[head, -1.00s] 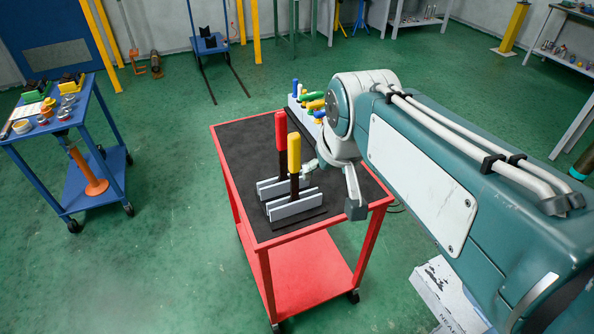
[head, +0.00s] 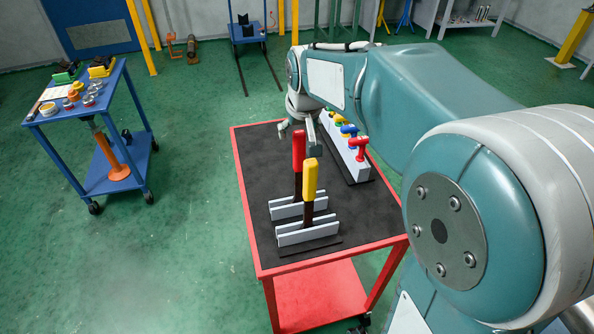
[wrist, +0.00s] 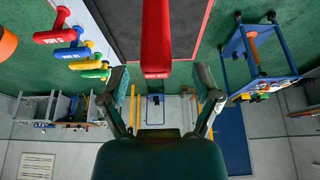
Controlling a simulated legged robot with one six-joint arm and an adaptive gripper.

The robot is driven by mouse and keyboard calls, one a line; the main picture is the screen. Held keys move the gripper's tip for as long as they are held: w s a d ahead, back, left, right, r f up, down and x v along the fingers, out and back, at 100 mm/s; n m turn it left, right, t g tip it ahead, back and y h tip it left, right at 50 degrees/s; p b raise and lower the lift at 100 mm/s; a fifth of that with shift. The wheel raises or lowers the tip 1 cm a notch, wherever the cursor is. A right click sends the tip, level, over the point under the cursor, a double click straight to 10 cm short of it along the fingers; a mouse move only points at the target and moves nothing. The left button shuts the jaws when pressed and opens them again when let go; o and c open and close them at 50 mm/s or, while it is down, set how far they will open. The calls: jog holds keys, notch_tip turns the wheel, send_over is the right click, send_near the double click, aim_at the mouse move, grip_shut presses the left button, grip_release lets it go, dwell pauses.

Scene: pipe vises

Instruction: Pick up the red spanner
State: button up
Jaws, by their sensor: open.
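The red spanner (head: 298,150) stands upright in a pale slotted rack (head: 290,212) on the black top of the red cart, its red handle up. The yellow-handled spanner (head: 310,180) stands in front of it. My gripper (head: 298,130) is just behind the red handle, partly hidden by it in the head view. In the wrist view my gripper (wrist: 160,77) is open, one finger on each side of the red handle (wrist: 157,38). The handle's end lies between the fingertips, with gaps on both sides. I see no contact.
The red cart (head: 382,248) also bears a white rack (head: 357,168) of coloured-handled tools to the right, close to my arm. A blue cart (head: 112,178) with small parts stands at left. Green floor is free between the carts.

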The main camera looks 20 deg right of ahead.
aim_at(300, 141)
jog(key=x, duration=0.4)
jog(key=shift+s+d+f, duration=0.1)
jog(key=shift+s+d, duration=0.05)
jog(key=shift+d, duration=0.15)
jog(key=shift+f, duration=0.25)
jog(key=shift+a, duration=0.25)
jog(key=shift+c, duration=0.6)
grip_shut()
jog(key=shift+d, duration=0.1)
notch_tip(300, 141, up, 10)
jog(key=shift+r, duration=0.1)
